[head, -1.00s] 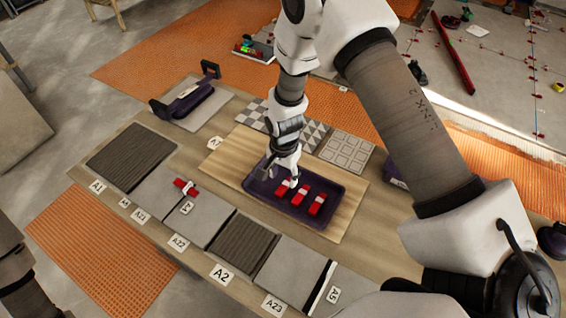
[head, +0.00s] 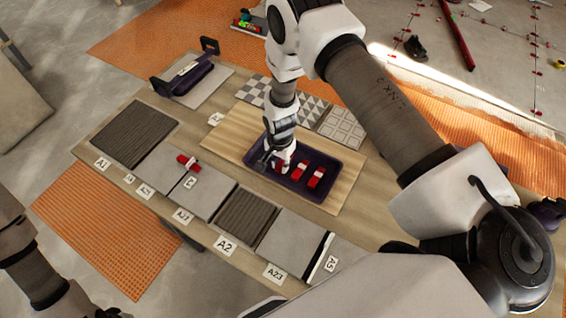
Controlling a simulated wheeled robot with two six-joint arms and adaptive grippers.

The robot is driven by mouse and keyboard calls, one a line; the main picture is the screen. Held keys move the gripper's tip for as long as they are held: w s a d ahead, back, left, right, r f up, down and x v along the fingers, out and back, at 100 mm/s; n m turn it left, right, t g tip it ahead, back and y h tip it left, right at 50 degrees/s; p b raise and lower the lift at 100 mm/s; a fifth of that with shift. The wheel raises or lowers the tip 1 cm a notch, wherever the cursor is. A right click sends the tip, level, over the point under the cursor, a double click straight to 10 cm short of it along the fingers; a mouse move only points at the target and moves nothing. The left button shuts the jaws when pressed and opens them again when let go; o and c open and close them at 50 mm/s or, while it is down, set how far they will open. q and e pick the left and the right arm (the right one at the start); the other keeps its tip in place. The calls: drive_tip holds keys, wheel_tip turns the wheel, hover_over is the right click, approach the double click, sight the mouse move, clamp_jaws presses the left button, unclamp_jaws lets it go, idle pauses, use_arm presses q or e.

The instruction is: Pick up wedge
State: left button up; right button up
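Several red wedges lie in a dark purple tray (head: 327,197). Two show clearly, a middle wedge (head: 300,170) and a right wedge (head: 316,178). A third wedge (head: 281,165) at the tray's left is partly hidden by my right gripper (head: 273,163). My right gripper points down into the left part of the tray, at this wedge. I cannot tell whether its fingers are open or shut on it. Another red wedge piece (head: 188,162) lies on the grey tiles at the left. Of my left arm only a link shows at the lower left; its gripper cannot be made out.
The tray stands on a light wooden board (head: 234,150) on the table. Grey and ribbed tiles (head: 133,134) line the near side, with label cards such as A2 (head: 226,246). Patterned tiles (head: 341,128) lie behind the tray.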

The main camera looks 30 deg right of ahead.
sight(280, 166)
drive_tip(key=shift+r+p, duration=0.4)
wheel_tip(280, 166, up, 3)
drive_tip(key=shift+r+p, duration=0.1)
drive_tip(key=shift+p, duration=1)
drive_tip(key=shift+s+a, duration=0.25)
drive_tip(key=shift+a, duration=0.7)
drive_tip(key=a+p, duration=0.2)
drive_tip(key=a, duration=0.1)
drive_tip(key=s+a+r+p, duration=0.1)
drive_tip(key=a+p, duration=0.1)
drive_tip(key=a, duration=0.1)
drive_tip(key=s+a+p, duration=0.1)
drive_tip(key=a+p, duration=0.1)
drive_tip(key=a, duration=0.1)
drive_tip(key=shift+s+r, duration=0.15)
drive_tip(key=shift+r, duration=0.05)
drive_tip(key=a, duration=0.2)
drive_tip(key=s+a, duration=0.1)
drive_tip(key=a, duration=0.1)
drive_tip(key=shift+s+f, duration=0.15)
drive_tip(key=shift+a, duration=0.2)
drive_tip(key=shift+f, duration=0.15)
